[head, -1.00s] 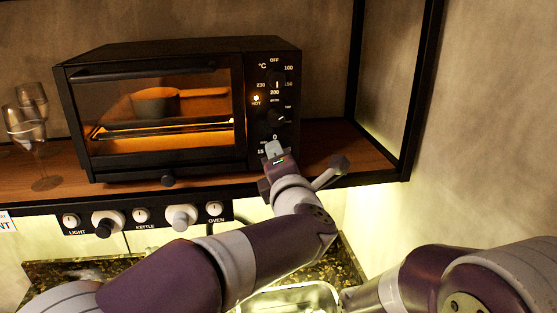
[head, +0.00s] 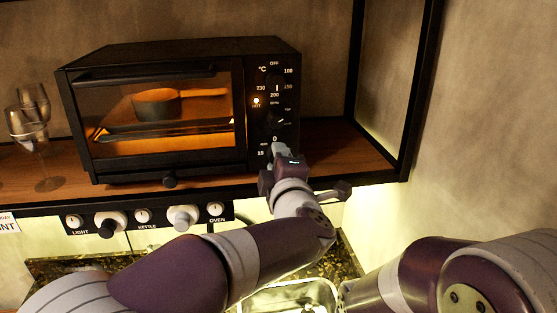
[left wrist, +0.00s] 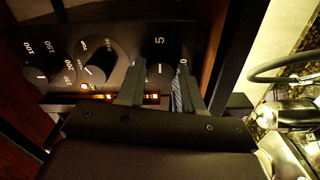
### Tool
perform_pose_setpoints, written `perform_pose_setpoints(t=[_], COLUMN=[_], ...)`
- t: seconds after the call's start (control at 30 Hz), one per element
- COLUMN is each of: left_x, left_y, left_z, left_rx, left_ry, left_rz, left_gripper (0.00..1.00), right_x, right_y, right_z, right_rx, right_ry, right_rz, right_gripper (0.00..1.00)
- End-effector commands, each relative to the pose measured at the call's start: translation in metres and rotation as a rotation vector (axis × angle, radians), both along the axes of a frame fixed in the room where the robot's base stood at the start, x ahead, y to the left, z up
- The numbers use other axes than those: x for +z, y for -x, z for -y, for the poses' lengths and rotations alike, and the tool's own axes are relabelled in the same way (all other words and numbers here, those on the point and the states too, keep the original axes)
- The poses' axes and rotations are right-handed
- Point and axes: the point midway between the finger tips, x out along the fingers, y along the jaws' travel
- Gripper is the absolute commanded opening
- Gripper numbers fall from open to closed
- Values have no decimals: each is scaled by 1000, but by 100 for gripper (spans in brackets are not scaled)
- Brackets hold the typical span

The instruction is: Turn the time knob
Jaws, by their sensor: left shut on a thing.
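The black toaster oven (head: 175,44) stands on the wooden shelf, its control panel on the right side of its front. The time knob is the lowest on the panel; in the head view my left gripper (head: 279,152) covers it. In the left wrist view the dark time knob (left wrist: 162,68) lies between the two fingers of my left gripper (left wrist: 158,90), with a pale pointer mark and dial numbers beside it. The gripper is shut on the knob. The mode knob (head: 276,120) and temperature knob (head: 275,83) are above it. My right gripper is out of view.
A pan (head: 157,103) sits inside the glowing oven. Wine glasses (head: 28,130) stand left of it. A strip of knobs (head: 143,216) runs below the shelf edge. A black frame post (head: 420,90) stands at right; a metal sink (head: 290,297) lies below.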

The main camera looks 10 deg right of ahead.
Motion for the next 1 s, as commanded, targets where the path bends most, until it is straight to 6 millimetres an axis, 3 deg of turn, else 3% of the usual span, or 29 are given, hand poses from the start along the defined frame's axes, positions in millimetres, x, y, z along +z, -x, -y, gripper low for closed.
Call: perform_pose_setpoints(t=[0.37, 0.4, 0.47, 0.77, 0.87, 1.0], left_x=[-1, -1, -1, -1, -4, -8], left_y=[0, 0, 0, 2, 14, 50], left_z=[0, 0, 0, 0, 1, 1], left_rx=[-1, -1, 0, -1, -3, -5], left_ry=[-5, -5, -5, -3, -3, 0], left_rz=[-2, -2, -2, 0, 1, 2], left_gripper=[5, 42, 61, 61, 61, 61], right_x=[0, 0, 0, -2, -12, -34], right_y=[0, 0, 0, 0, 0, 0], right_z=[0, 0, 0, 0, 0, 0], right_rx=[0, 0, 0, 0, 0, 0], right_ry=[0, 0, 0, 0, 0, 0], right_rz=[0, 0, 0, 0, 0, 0], right_gripper=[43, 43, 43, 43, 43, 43])
